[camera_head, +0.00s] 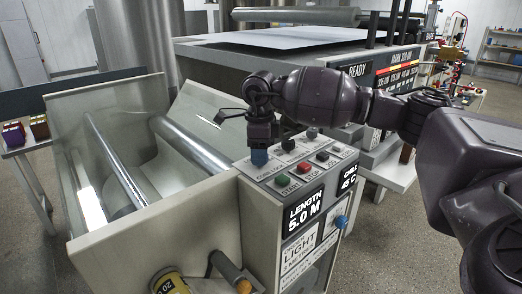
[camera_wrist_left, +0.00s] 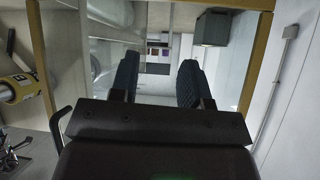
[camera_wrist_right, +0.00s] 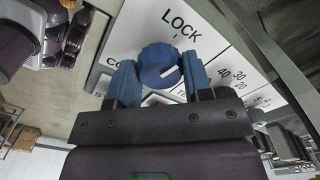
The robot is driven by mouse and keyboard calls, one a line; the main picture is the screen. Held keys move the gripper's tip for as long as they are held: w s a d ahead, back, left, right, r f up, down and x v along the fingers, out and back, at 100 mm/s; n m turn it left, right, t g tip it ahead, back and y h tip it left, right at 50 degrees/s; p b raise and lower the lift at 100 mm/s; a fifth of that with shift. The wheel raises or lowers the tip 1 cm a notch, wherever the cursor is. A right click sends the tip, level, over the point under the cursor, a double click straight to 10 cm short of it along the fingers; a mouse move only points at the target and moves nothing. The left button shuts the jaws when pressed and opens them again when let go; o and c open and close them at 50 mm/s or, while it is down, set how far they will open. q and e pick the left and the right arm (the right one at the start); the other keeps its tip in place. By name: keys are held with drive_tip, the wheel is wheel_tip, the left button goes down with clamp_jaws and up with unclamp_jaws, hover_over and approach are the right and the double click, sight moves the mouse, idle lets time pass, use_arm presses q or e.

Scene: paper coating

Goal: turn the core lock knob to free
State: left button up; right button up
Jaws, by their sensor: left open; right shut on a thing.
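The core lock knob (camera_wrist_right: 157,62) is round and blue with a white pointer mark. In the right wrist view it sits between the two fingers of my right gripper (camera_wrist_right: 158,84), which is shut on it. The word LOCK is printed on the white panel just beyond the knob. In the head view my right gripper (camera_head: 262,140) reaches down onto the knob (camera_head: 259,157) at the panel's back left corner. My left gripper (camera_wrist_left: 158,82) is open and empty in the left wrist view; it is not in the head view.
An open bin with metal rollers (camera_head: 190,145) lies to the left. Another blue knob (camera_head: 341,222) is on the front face.

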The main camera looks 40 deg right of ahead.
drive_tip(key=m+p, duration=0.1)
drive_tip(key=m, duration=0.2)
drive_tip(key=shift+r+m+p, duration=0.2)
drive_tip(key=shift+m+p, duration=0.2)
drive_tip(key=m+p, duration=0.1)
drive_tip(key=m, duration=0.1)
drive_tip(key=shift+m, duration=0.3)
drive_tip(key=m+p, duration=0.2)
drive_tip(key=m, duration=0.1)
drive_tip(key=shift+m, duration=0.3)
drive_tip(key=shift+m+p, duration=0.45)
drive_tip(key=shift+m, duration=0.05)
drive_tip(key=shift+m+p, duration=0.45)
drive_tip(key=shift+m, duration=0.35)
drive_tip(key=shift+f+m+p, duration=0.1)
drive_tip(key=shift+m+p, duration=0.3)
drive_tip(key=shift+m, duration=0.4)
use_arm(q)
wheel_tip(320, 180, up, 8)
drive_tip(key=p, duration=0.1)
drive_tip(key=shift+a+f+t, duration=0.15)
drive_tip(key=shift+a+t, duration=0.15)
use_arm(e)
drive_tip(key=shift+f+m, duration=0.1)
drive_tip(key=shift+m, duration=0.9)
